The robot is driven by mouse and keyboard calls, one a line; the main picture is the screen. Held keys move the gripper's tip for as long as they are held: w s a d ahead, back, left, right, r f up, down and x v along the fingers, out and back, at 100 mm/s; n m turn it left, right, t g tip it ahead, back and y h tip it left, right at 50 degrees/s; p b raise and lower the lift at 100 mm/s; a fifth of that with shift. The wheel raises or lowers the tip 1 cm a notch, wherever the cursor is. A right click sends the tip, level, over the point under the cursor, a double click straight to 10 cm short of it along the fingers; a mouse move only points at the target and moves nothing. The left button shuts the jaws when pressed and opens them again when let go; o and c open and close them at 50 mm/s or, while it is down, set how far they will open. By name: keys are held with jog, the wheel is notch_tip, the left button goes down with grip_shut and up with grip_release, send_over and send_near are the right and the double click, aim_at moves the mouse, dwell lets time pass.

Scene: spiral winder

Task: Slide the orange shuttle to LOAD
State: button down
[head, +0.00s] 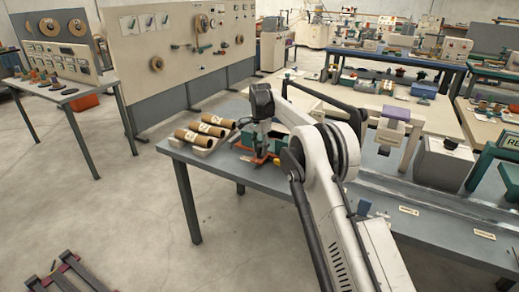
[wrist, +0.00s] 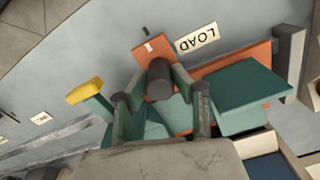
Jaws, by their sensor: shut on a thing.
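The orange shuttle (wrist: 150,47) shows in the wrist view as an orange plate with a small white mark, next to the white LOAD label (wrist: 197,38). A dark round knob (wrist: 159,78) stands between the fingers of my gripper (wrist: 160,95), which is shut on it. The fingers and knob hide part of the orange and green parts below. In the head view my gripper (head: 263,150) points down over the orange and green fixture at the table's left end. The exact gap between shuttle and label is hard to judge.
A green block (wrist: 240,97) stands right of the gripper, beside an orange strip (wrist: 233,58). A yellow-tipped green piece (wrist: 84,90) is at left. Several cardboard tubes (head: 196,137) lie on a rack left of the fixture. A grey rail (head: 395,190) runs right.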

jog(key=shift+w+r, duration=0.1)
jog(key=shift+w, duration=0.1)
jog(key=c, duration=1.4)
grip_release()
jog(key=shift+a, duration=0.15)
jog(key=shift+c, duration=0.2)
notch_tip(320, 180, up, 12)
